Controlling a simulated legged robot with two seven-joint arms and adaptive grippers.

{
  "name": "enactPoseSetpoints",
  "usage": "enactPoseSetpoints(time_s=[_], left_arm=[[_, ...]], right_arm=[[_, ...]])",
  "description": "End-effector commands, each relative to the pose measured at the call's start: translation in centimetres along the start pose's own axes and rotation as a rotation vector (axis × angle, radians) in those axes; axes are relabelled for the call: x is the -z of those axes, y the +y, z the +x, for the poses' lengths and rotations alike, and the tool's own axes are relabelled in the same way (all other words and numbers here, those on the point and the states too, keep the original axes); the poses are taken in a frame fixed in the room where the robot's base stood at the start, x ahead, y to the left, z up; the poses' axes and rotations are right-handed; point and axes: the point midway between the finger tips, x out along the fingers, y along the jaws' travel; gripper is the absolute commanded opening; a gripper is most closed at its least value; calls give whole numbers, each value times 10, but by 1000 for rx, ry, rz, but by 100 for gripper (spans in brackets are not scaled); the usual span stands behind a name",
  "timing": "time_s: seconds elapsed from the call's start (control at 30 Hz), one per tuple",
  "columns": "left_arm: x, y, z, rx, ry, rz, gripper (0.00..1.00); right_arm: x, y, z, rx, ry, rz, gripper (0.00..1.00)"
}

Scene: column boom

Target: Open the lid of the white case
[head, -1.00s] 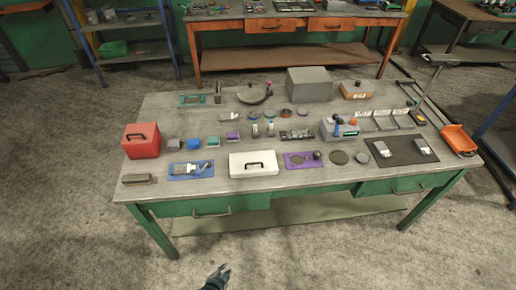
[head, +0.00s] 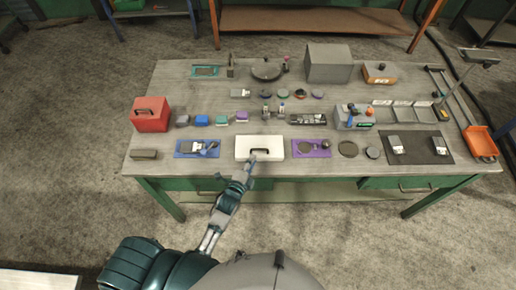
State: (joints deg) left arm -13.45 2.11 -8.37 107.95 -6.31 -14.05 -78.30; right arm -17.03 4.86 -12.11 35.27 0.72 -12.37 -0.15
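The white case (head: 273,148) sits near the front edge of the table, with a dark handle on it. Its lid looks shut. My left gripper (head: 250,160) is at the front left of the case, its tip close to the handle. I cannot tell whether it touches the case or whether its fingers are open. My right gripper is not in view.
A blue mat (head: 183,154) lies left of the case and a purple mat (head: 326,154) lies right of it. A red box (head: 151,122) stands at the table's left end. Small blocks and discs lie behind the case. A grey box (head: 329,63) stands at the back.

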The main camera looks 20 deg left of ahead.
Motion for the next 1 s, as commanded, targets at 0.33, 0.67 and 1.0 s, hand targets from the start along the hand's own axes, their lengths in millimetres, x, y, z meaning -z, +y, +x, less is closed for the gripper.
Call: enactPoseSetpoints(time_s=[0.33,0.67,1.0], left_arm=[[-5,1,63,0,-1,-6,22],[-4,1,74,-1,-1,-4,22],[-1,1,74,-2,1,-4,0]], right_arm=[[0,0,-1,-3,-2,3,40],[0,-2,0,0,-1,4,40],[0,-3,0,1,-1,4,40]])
